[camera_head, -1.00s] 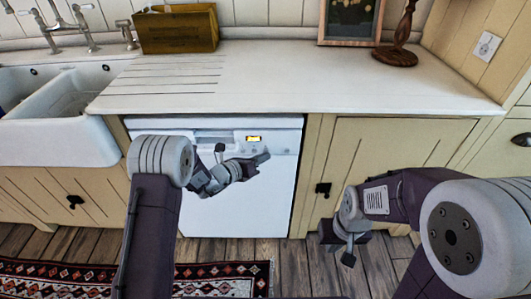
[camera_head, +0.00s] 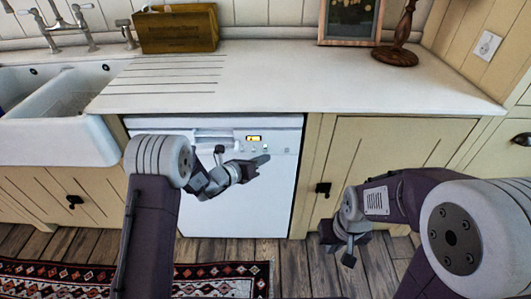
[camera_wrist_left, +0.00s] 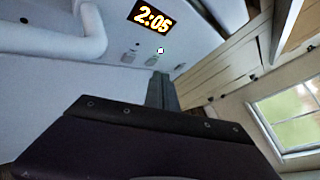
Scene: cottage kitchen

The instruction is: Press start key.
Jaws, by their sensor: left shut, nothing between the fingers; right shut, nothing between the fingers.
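The white dishwasher (camera_head: 240,205) stands under the counter with its door shut. Its lit display (camera_head: 253,138) reads 2:05 in the left wrist view (camera_wrist_left: 152,18). A small lit dot (camera_wrist_left: 160,50) and several small grey keys (camera_wrist_left: 130,53) lie below the display; I cannot read which is the start key. My left gripper (camera_head: 264,159) is shut and empty, in front of the panel, below and right of the display. Its fingers (camera_wrist_left: 162,90) point at the panel near the keys; contact cannot be told. My right gripper (camera_head: 349,256) is shut and empty, low before the right cabinet.
The white counter (camera_head: 300,80) overhangs the dishwasher. A white sink (camera_head: 60,140) is at the left. A wooden box (camera_head: 178,30), a picture frame (camera_head: 350,22) and a wooden stand (camera_head: 395,55) are at the back. A patterned rug (camera_head: 220,280) lies on the floor.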

